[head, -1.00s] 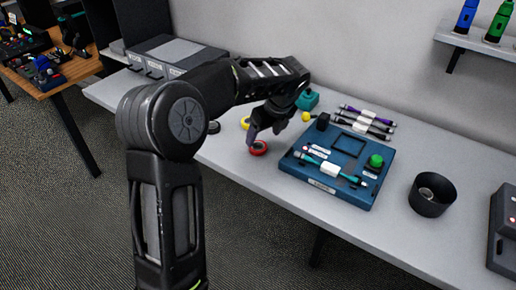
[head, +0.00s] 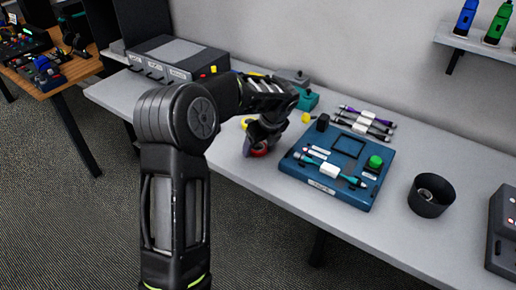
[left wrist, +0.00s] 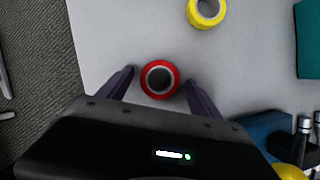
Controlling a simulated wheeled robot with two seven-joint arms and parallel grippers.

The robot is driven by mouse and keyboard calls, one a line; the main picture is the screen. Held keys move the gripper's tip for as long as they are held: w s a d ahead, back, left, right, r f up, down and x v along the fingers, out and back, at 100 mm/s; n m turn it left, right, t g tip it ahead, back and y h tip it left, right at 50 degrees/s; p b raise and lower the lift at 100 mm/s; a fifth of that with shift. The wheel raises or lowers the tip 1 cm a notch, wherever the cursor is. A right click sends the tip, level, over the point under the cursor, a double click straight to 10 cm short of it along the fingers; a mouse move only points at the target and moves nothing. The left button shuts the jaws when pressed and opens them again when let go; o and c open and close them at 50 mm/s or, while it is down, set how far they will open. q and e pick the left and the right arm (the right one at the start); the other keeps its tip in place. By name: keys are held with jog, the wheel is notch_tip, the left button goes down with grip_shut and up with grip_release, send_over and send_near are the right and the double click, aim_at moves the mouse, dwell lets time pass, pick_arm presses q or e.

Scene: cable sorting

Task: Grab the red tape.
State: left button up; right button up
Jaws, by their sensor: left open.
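The red tape (left wrist: 146,88) is a small roll lying on the grey table. In the left wrist view it sits between the two fingers of my left gripper (left wrist: 158,84), with a gap on each side. In the head view the red tape (head: 259,152) is partly hidden by my left gripper (head: 258,145), which is open over it. My right gripper is not in view.
A yellow tape roll (left wrist: 207,12) lies beyond the red one. A blue tray (head: 325,189) with cables stands to the right of my left gripper. A black cup (head: 430,197) stands farther right. Teal blocks (head: 306,99) are behind.

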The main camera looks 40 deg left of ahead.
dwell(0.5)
pick_arm(q)
jog(key=c, duration=1.4)
jog(key=shift+r, duration=0.1)
notch_tip(320, 180, up, 10)
dwell(0.5)
